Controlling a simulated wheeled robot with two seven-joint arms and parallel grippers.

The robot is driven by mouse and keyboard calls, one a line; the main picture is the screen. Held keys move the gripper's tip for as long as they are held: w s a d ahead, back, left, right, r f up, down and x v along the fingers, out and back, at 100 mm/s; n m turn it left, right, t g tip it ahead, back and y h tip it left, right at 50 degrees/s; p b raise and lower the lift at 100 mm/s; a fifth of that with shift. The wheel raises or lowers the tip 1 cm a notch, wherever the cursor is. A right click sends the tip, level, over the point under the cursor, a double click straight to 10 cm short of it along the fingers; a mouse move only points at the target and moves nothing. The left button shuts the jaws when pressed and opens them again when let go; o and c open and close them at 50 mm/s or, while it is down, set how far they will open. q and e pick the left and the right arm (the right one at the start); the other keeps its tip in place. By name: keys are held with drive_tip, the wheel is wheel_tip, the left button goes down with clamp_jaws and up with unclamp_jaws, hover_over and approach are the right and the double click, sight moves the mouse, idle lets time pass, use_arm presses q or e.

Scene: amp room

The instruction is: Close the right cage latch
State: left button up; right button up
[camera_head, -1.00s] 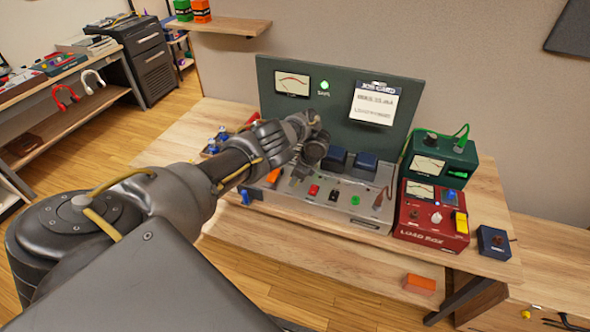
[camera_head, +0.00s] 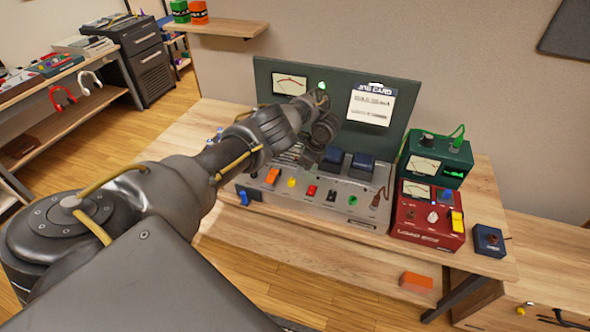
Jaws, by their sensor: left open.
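Two dark blue blocks (camera_head: 362,166) stand on the chassis just right of the gripper. A cage or its right latch cannot be made out; my forearm and gripper hide the left rear of the chassis. My right gripper does not show.
The green panel (camera_head: 262,72) carries a meter, a green lamp and a job card (camera_head: 370,104). Right of the chassis stand a red load box (camera_head: 427,214), a green meter box (camera_head: 436,160) and a small blue box (camera_head: 489,240).

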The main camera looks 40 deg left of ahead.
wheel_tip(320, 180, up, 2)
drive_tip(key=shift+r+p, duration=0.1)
drive_tip(key=shift+p, duration=0.95)
